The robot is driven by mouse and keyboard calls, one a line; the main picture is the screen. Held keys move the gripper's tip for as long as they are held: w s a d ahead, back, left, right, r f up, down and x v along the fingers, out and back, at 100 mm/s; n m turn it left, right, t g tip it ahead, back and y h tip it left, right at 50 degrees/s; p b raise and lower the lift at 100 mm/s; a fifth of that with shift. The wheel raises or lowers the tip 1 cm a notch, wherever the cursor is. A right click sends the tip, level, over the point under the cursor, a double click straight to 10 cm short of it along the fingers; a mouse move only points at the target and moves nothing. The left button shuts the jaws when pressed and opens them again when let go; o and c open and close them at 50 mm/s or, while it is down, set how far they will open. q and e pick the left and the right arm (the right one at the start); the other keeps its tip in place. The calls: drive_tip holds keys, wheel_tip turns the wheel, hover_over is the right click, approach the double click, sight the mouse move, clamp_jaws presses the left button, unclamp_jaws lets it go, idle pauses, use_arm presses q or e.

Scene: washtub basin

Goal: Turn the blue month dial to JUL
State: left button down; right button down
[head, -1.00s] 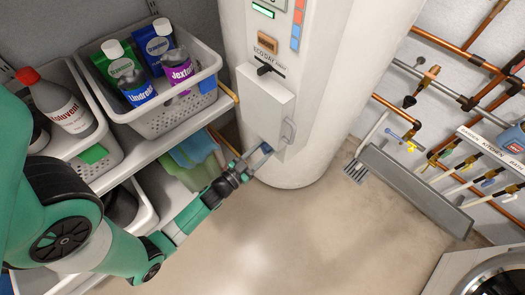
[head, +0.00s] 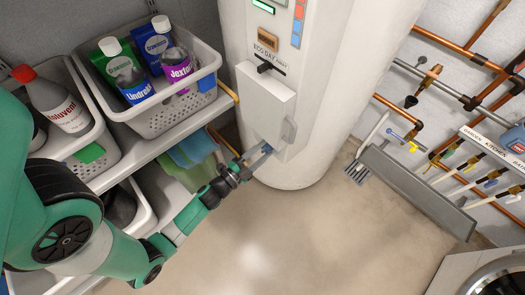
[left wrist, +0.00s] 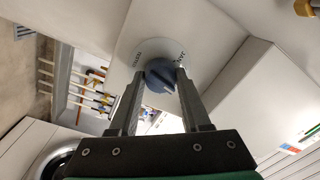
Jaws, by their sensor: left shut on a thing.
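In the head view my left gripper (head: 257,156) reaches the lower front of the white tank (head: 295,172), below the white box. There the dial is mostly hidden by the fingers. My right gripper is in neither view.
Shelves with a white basket (head: 160,120) of bottles stand to the left. Copper pipes and valves run along the right wall. The floor in front is clear.

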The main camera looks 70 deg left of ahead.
use_arm(q)
drive_tip(key=shift+m, duration=0.6)
drive_tip(key=shift+c, duration=1.8)
unclamp_jaws()
drive_tip(key=p+v, duration=0.3)
drive_tip(key=v, duration=0.8)
drive_tip(key=shift+s+d+p, duration=0.2)
drive_tip(key=shift+s+p, duration=0.1)
drive_tip(key=shift+p, duration=0.1)
